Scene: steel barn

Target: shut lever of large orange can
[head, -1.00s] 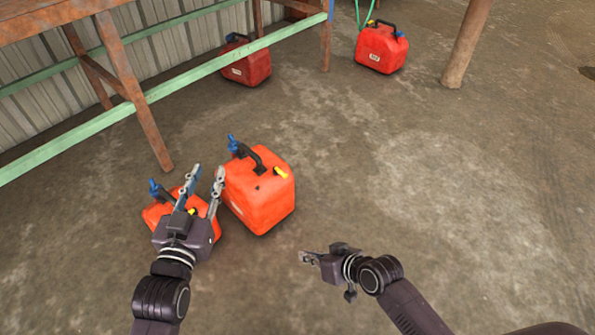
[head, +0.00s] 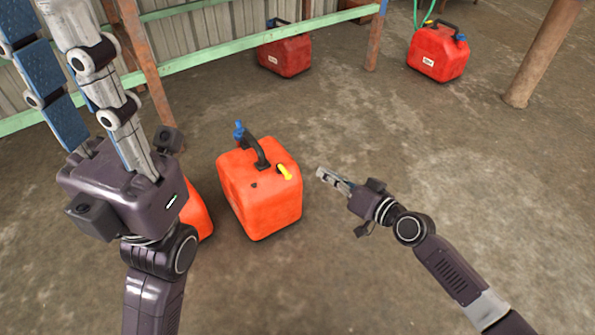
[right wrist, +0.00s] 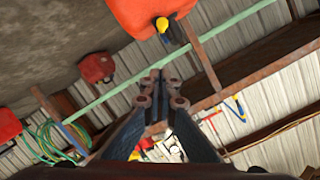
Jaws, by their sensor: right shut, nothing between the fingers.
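The large orange can (head: 262,205) stands upright on the floor in the middle of the head view. It has a black handle (head: 259,153), a blue spout cap (head: 239,130) and a yellow lever (head: 285,172) on top. My right gripper (head: 323,174) is shut and empty, just right of the can, at about lever height and apart from it. In the right wrist view the can (right wrist: 150,12) and its yellow lever (right wrist: 162,25) are beyond my shut fingertips (right wrist: 163,78). My left gripper (head: 38,20) is raised close to the head camera, fingers spread and empty.
A smaller orange can (head: 201,216) is mostly hidden behind my left gripper. Two red cans, one by the wall (head: 286,55) and one by a green hose (head: 438,55), stand at the back. Floor at right is clear.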

